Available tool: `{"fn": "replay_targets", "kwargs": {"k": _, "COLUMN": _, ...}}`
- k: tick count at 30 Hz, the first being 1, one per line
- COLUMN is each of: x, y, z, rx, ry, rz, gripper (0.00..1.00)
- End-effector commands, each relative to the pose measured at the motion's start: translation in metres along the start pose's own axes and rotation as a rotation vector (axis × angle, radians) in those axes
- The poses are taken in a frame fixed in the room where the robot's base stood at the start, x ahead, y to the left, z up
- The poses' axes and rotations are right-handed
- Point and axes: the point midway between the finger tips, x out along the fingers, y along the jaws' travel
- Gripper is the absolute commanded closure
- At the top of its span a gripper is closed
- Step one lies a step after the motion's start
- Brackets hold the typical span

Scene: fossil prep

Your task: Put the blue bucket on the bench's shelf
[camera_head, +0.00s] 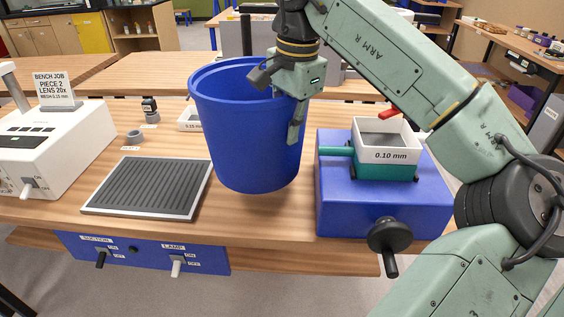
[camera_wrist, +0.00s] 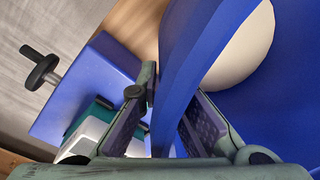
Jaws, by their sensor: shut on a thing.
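The blue bucket (camera_head: 245,140) is upright above the wooden bench (camera_head: 125,226), between a ridged grey mat and a blue machine. My gripper (camera_head: 292,130) is shut on the right side of the bucket's wall, with one finger outside. In the wrist view, the bucket's wall (camera_wrist: 190,75) runs between the fingers of my gripper (camera_wrist: 158,120). A pale rounded surface (camera_wrist: 240,50) shows inside the bucket; I cannot tell what it is. The bucket's base seems clear of the bench top. A lower wooden board (camera_head: 300,261), apparently the bench's shelf, shows below the front edge, mostly hidden by the bench top.
The blue machine (camera_head: 340,200) with a crank (camera_head: 389,238) and a 0.10 mm sieve tray (camera_head: 390,154) stands close right. The ridged mat (camera_head: 150,187) and a white microscope base (camera_head: 50,150) are left. A blue switch panel (camera_head: 145,253) hangs under the front edge.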

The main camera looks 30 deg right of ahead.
Motion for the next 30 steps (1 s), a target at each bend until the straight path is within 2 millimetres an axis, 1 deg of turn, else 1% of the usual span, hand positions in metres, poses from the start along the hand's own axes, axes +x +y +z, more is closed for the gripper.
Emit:
{"fn": "replay_targets", "kwargs": {"k": 1, "x": 0.017, "y": 0.002, "z": 0.000, "rx": 0.000, "ry": 0.000, "rz": 0.000, "gripper": 1.00}}
{"fn": "replay_targets", "kwargs": {"k": 2, "x": 0.022, "y": 0.002, "z": 0.000, "rx": 0.000, "ry": 0.000, "rz": 0.000, "gripper": 1.00}}
{"fn": "replay_targets", "kwargs": {"k": 8, "x": 0.036, "y": 0.004, "z": 0.000, "rx": 0.000, "ry": 0.000, "rz": -0.001, "gripper": 1.00}}
{"fn": "replay_targets", "kwargs": {"k": 13, "x": 0.060, "y": 0.006, "z": 0.000, "rx": 0.000, "ry": 0.000, "rz": -0.001, "gripper": 1.00}}
{"fn": "replay_targets", "kwargs": {"k": 15, "x": 0.063, "y": 0.006, "z": 0.000, "rx": 0.000, "ry": 0.000, "rz": -0.001, "gripper": 1.00}}
{"fn": "replay_targets", "kwargs": {"k": 22, "x": 0.060, "y": 0.006, "z": 0.000, "rx": 0.000, "ry": 0.000, "rz": -0.001, "gripper": 1.00}}
{"fn": "replay_targets", "kwargs": {"k": 26, "x": 0.064, "y": 0.006, "z": 0.000, "rx": 0.000, "ry": 0.000, "rz": -0.001, "gripper": 1.00}}
{"fn": "replay_targets", "kwargs": {"k": 27, "x": 0.065, "y": 0.006, "z": 0.000, "rx": 0.000, "ry": -0.001, "rz": 0.001, "gripper": 0.93}}
{"fn": "replay_targets", "kwargs": {"k": 30, "x": 0.064, "y": 0.006, "z": 0.000, "rx": 0.000, "ry": 0.000, "rz": 0.001, "gripper": 0.86}}
